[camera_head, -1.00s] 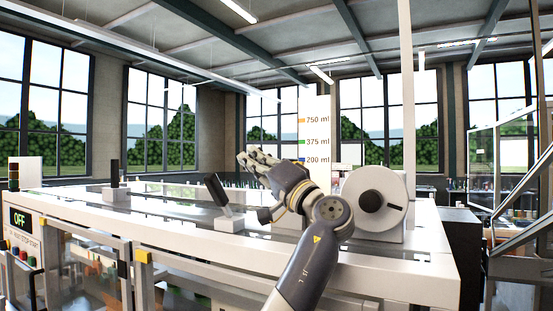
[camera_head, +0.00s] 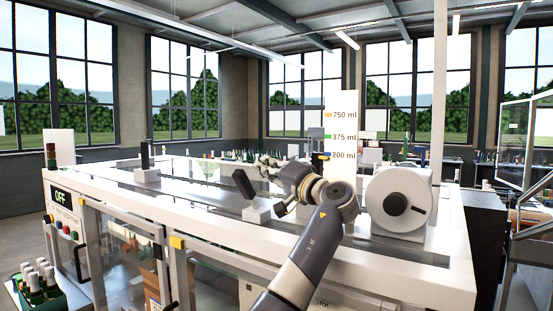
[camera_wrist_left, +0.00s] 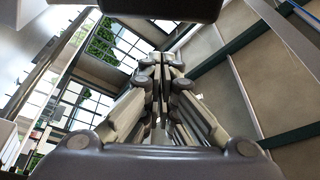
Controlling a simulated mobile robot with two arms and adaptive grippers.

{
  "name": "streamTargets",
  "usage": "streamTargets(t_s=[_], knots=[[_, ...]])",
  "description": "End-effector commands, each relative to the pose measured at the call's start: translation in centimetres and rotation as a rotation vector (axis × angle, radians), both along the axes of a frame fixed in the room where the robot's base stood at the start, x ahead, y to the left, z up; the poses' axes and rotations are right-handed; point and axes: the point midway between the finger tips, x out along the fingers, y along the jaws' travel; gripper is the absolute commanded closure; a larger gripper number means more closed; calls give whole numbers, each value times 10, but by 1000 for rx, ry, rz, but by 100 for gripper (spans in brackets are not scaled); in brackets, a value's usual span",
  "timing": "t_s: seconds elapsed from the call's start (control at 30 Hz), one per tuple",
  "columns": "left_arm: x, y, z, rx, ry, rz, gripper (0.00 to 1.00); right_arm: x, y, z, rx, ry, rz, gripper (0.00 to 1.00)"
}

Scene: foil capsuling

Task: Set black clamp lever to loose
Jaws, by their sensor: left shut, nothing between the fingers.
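A black lever (camera_head: 244,184) leans to the upper left from a small white block on the machine top, left of my gripper. A second black lever (camera_head: 145,155) stands upright on another white block farther left. I cannot tell which of them is the clamp lever. My left gripper (camera_head: 268,163) is above the machine top, to the right of the leaning lever and apart from it in the picture. Its fingers are closed together and empty; they also show in the left wrist view (camera_wrist_left: 162,70), pointing at windows and ceiling. My right gripper is not in view.
A white disc with a black knob (camera_head: 395,204) stands right of my arm. A tall white volume scale (camera_head: 342,135) rises behind. A green crate of bottles (camera_head: 38,285) is lower left.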

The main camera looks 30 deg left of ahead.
Motion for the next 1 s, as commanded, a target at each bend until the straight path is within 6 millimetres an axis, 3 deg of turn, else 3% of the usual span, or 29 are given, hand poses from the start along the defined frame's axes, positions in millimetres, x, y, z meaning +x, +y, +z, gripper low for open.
streamTargets(t_s=[0.4,1.0], knots=[[-24,2,-18,0,3,1,100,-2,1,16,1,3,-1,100],[-27,2,-23,-1,-9,1,100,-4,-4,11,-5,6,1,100]])
